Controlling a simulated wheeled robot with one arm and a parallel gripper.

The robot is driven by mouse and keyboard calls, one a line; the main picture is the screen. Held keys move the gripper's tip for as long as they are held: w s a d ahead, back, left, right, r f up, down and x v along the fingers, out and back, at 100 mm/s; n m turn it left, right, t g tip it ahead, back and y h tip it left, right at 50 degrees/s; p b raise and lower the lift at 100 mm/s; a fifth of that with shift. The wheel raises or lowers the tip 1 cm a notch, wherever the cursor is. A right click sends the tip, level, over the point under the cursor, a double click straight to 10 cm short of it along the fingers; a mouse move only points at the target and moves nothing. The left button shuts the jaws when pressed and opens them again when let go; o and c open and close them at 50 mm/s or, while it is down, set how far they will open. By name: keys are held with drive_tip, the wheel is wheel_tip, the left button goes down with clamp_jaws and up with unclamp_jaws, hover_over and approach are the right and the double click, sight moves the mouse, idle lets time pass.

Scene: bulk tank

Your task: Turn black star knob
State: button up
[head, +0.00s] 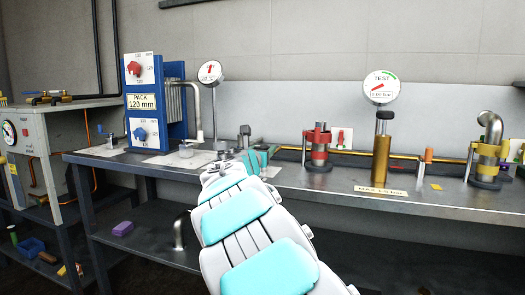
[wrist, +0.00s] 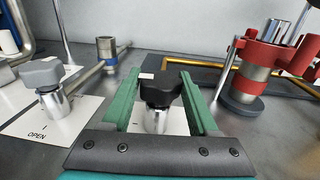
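The black star knob (wrist: 160,88) stands on a short pale metal stem over a white plate in the wrist view. My gripper (wrist: 162,84) is open, with one green finger on each side of the knob. The knob sits between the fingers with small gaps visible at both sides; I cannot tell whether they touch it. In the head view, my gripper (head: 257,158) is low over the bench, and its arm and fingers hide the black knob.
A grey knob (wrist: 42,73) stands left on a plate marked OPEN. A red clamp-like fitting (wrist: 273,55) stands close on the right. The steel bench (head: 310,185) also carries a brass column (head: 381,160) with a gauge and a blue panel (head: 174,120).

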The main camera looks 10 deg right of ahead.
clamp_jaws()
drive_tip(key=shift+d+y+b, duration=0.15)
drive_tip(key=shift+y+b, duration=0.25)
drive_tip(key=shift+b, duration=0.1)
drive_tip(key=shift+s+f+n+t+y+b, duration=0.15)
drive_tip(key=shift+n+t+y+b, duration=0.35)
drive_tip(key=shift+n+y+b, duration=0.5)
drive_tip(key=n+y+b, duration=0.1)
drive_tip(key=y+b, duration=0.1)
drive_tip(key=y, duration=0.1)
drive_tip(key=n+y+b, duration=0.2)
drive_tip(key=b, duration=0.1)
drive_tip(key=shift+f+n+t+y, duration=0.1)
drive_tip(key=shift+n+t+y, duration=0.2)
drive_tip(key=shift+y, duration=0.1)
drive_tip(key=shift+n+y+b, duration=0.7)
drive_tip(key=shift+y+b, duration=0.2)
drive_tip(key=shift+y, duration=0.2)
drive_tip(key=shift+r+n+g+y, duration=0.15)
drive_tip(key=shift+n+g+y, duration=0.4)
drive_tip(key=shift+n+y, duration=0.55)
drive_tip(key=shift+r+n+g+y, duration=0.1)
drive_tip(key=shift+n+g+y, duration=0.55)
drive_tip(key=shift+y, duration=0.85)
drive_tip(key=shift+n+y, duration=0.25)
drive_tip(key=shift+y, duration=0.05)
